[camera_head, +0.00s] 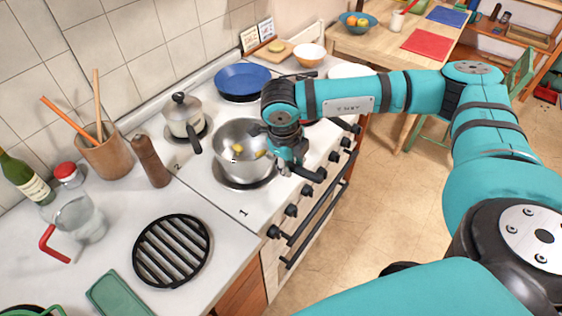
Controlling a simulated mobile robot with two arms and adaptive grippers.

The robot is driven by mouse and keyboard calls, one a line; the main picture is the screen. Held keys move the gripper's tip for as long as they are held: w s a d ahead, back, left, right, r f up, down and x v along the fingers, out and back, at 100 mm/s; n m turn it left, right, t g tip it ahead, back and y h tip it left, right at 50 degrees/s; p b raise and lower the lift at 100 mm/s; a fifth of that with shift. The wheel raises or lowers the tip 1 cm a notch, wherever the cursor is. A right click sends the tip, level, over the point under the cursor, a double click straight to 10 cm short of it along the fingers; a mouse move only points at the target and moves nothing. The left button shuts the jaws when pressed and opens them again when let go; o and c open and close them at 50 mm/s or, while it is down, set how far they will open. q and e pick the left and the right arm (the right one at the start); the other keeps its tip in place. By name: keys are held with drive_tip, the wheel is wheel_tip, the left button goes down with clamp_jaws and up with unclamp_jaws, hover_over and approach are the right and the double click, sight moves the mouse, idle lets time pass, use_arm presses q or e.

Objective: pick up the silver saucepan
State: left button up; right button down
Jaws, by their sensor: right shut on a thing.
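The silver saucepan (226,164) is at the front burner marked 1 on the white stove. It is open on top, with a few yellow pieces inside. My right gripper (287,160) reaches in from the right and is shut at the saucepan's right side, where its handle would be. The gripper and wrist hide the handle and part of the rim. A dark burner ring (246,185) shows below the pan's base; I cannot tell whether the pan touches it. My left gripper is not in view.
A lidded pot (184,115) stands close behind to the left, its dark handle pointing toward the saucepan. A pepper mill (149,162), a black trivet (171,249) and a glass jug (83,222) are on the left counter.

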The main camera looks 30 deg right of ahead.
drive_tip(key=shift+w+r+b, duration=0.1)
drive_tip(key=shift+r+b, duration=0.75)
drive_tip(key=shift+r, duration=0.75)
drive_tip(key=s+a+r+b, duration=0.1)
drive_tip(key=s+a+b, duration=0.4)
drive_tip(key=s, duration=0.9)
drive_tip(key=a, duration=0.3)
drive_tip(key=shift+r, duration=0.35)
drive_tip(key=c, duration=1.9)
unclamp_jaws()
clamp_jaws()
